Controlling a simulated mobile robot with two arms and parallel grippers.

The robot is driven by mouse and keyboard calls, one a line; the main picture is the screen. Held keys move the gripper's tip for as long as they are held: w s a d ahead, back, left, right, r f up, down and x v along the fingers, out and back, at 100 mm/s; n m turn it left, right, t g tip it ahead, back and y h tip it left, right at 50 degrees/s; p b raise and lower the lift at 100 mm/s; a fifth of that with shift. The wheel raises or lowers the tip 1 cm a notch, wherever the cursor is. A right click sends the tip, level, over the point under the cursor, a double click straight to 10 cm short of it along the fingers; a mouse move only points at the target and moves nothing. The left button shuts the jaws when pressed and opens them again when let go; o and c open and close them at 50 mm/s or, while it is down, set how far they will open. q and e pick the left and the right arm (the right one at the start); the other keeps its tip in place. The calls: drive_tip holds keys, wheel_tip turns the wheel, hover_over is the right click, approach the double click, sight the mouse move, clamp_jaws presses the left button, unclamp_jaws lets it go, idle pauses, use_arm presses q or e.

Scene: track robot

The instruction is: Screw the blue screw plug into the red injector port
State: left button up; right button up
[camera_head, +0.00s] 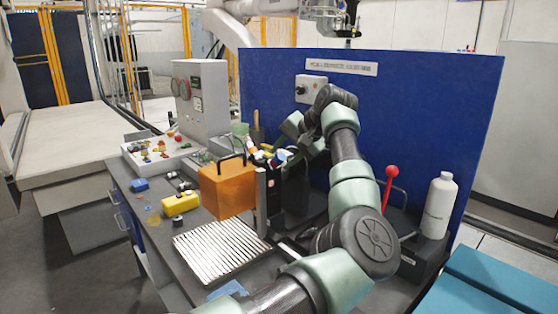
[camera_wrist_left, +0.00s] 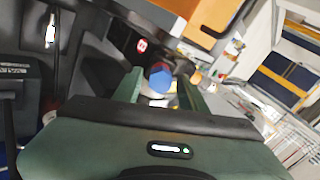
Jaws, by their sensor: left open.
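My left gripper (camera_head: 284,152) is at the equipment behind the orange box in the head view. In the left wrist view my left gripper (camera_wrist_left: 160,88) is open, with one green finger on each side of a blue cap-like piece (camera_wrist_left: 160,77), which looks like the blue screw plug. In the head view a small blue and white piece (camera_head: 281,156) shows by the fingers. I cannot tell if the fingers touch the plug or if it sits in the red injector port. My right gripper is not in view.
An orange box (camera_head: 228,188) stands close to the left gripper; it also shows in the left wrist view (camera_wrist_left: 190,14). A ribbed metal plate (camera_head: 220,250), a yellow item (camera_head: 181,204) and a red-knobbed lever (camera_head: 391,172) are nearby. A blue panel (camera_head: 420,100) closes the back.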

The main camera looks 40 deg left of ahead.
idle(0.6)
use_arm(q)
clamp_jaws()
drive_tip(key=m+p, duration=0.1)
drive_tip(key=m, duration=0.4)
drive_tip(key=shift+r+m, duration=0.1)
drive_tip(key=shift+m, duration=0.2)
drive_tip(key=m+p, duration=0.1)
drive_tip(key=m, duration=0.5)
